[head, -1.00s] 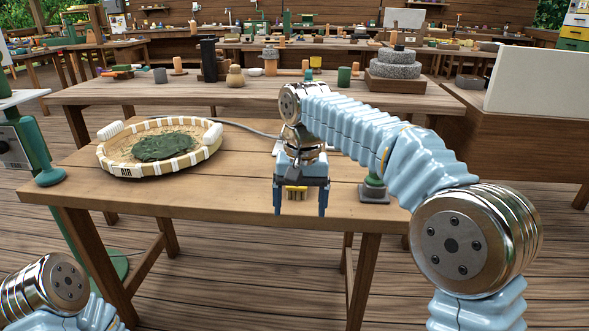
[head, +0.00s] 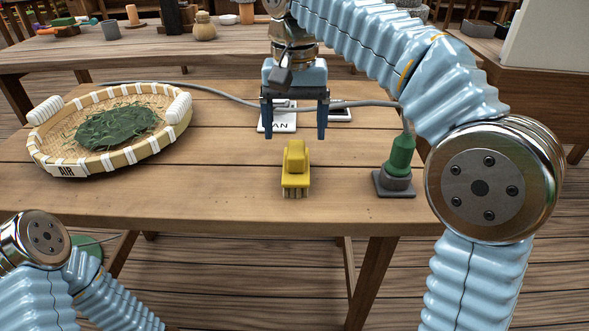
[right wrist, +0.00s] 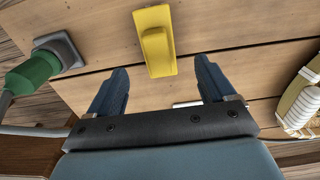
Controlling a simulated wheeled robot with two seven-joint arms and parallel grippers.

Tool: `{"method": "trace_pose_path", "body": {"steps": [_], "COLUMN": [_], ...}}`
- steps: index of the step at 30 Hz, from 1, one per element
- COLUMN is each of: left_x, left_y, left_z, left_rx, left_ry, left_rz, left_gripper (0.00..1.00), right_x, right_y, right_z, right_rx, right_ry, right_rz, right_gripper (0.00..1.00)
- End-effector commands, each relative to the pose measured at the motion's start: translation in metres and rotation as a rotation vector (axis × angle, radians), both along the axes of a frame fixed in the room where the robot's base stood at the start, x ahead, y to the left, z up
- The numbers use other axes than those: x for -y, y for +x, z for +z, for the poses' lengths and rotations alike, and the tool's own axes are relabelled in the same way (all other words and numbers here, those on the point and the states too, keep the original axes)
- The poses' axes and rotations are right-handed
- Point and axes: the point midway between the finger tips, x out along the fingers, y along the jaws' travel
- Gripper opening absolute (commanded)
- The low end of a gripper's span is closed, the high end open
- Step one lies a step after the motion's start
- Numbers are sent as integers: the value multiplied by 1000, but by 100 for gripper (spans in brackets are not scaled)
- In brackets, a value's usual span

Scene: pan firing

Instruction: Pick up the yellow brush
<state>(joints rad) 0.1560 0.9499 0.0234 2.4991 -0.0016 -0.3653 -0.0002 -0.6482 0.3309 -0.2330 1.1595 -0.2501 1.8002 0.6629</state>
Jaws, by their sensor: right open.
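The yellow brush (head: 295,168) stands on the wooden table near its front edge, bristles toward the front. It also shows in the right wrist view (right wrist: 155,42), beyond the fingertips and roughly centred between them. My right gripper (head: 294,134) is open and empty, with its fingers pointing down, just behind the brush in the head view and apart from it. The right gripper's fingers (right wrist: 160,72) are spread wide in the wrist view. My left arm shows at the lower left of the head view, but its gripper is not visible.
A round basket (head: 42,157) with green leaves sits on the table's left. A green-topped tool on a dark base (head: 396,182) stands right of the brush. A grey cable crosses behind, near a white card (head: 268,123).

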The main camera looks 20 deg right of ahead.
Motion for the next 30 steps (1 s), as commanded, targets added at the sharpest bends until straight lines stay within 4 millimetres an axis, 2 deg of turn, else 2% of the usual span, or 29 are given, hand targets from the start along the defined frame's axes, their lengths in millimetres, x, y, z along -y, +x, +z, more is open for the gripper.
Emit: {"method": "trace_pose_path", "body": {"steps": [1, 3, 9, 18, 26, 30], "left_x": [-1, -3, -5, -9, -10, -9], "left_y": [1, 1, 2, 4, 5, 4], "left_z": [-8, -10, -14, -27, -27, -27], "left_rx": [1, 2, 4, 8, 9, 9], "left_ry": [2, 4, 7, 13, 14, 14], "left_rz": [3, 5, 8, 16, 17, 17], "left_gripper": [100, 100, 100, 100, 100, 100], "right_x": [0, 0, 0, 1, 1, 1], "right_y": [-1, 0, -1, -4, -3, -3], "right_z": [-14, -24, -40, -83, -86, -86], "right_rx": [-1, -1, 0, 0, 2, 1], "right_ry": [0, -1, 0, 0, 1, 1], "right_rz": [0, 0, 1, 2, 2, 1], "right_gripper": [83, 83, 83, 83, 83, 65]}}
